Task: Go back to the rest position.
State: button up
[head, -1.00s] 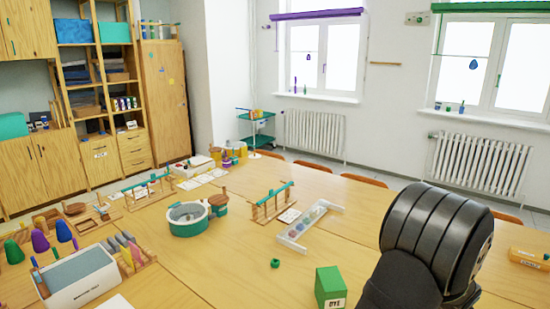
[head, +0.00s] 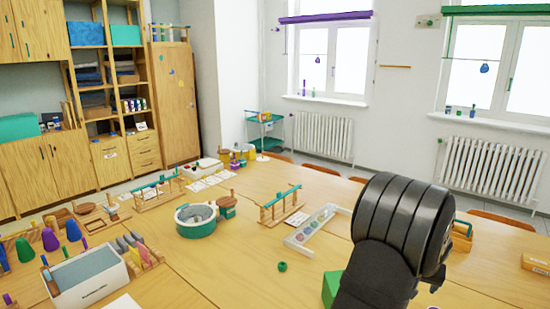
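A large black ribbed part of my own arm fills the lower right of the head view, above the wooden table (head: 200,270). My gripper does not show, so I cannot see whether it holds anything. A green box (head: 331,287) stands on the table just left of my arm and is partly hidden by it.
A small green object (head: 282,266), a clear tray of round pieces (head: 318,230) and a round green-rimmed tub (head: 196,221) stand left of my arm. A white bin (head: 87,278) is at the front left. An orange box (head: 536,264) lies at the right edge.

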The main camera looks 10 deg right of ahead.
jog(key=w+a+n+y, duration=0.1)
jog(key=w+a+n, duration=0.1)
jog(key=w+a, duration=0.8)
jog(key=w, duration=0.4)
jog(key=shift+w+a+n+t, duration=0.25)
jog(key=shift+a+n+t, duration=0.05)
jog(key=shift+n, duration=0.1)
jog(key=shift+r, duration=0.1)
